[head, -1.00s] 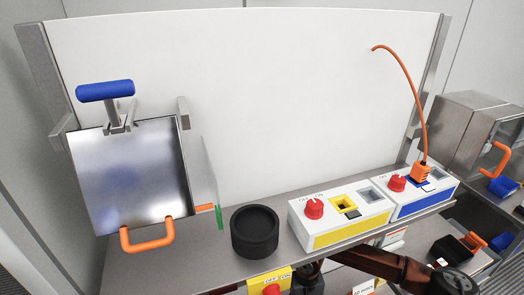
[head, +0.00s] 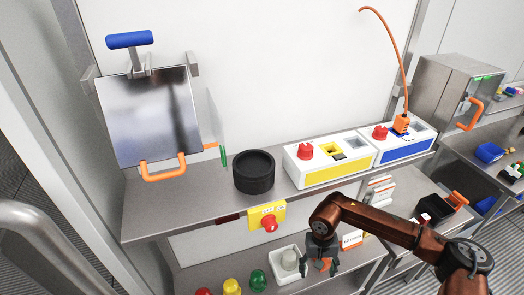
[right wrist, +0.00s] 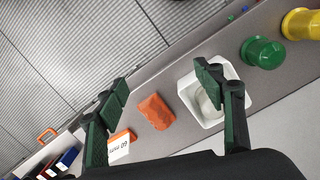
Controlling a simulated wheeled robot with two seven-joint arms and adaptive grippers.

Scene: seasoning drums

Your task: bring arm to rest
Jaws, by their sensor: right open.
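My right arm (head: 385,225) comes in from the right in the head view, bent over the front of the shelves. Its right gripper (head: 320,265) points down near a white tray (head: 275,268) on the lower shelf. In the right wrist view the two green-black fingers of the gripper (right wrist: 160,80) are spread apart with nothing between them. An orange block (right wrist: 155,111) lies beyond them, and the white tray (right wrist: 188,97) with a pale round object is partly behind the right finger. My left gripper is not in view.
The upper shelf holds a black round container (head: 253,182), a yellow-fronted switch box (head: 325,177) and a blue-fronted one (head: 405,152). A red button on a yellow box (head: 280,207) hangs at its front edge. Green (head: 257,281) and yellow (head: 232,287) drums stand on the lower shelf.

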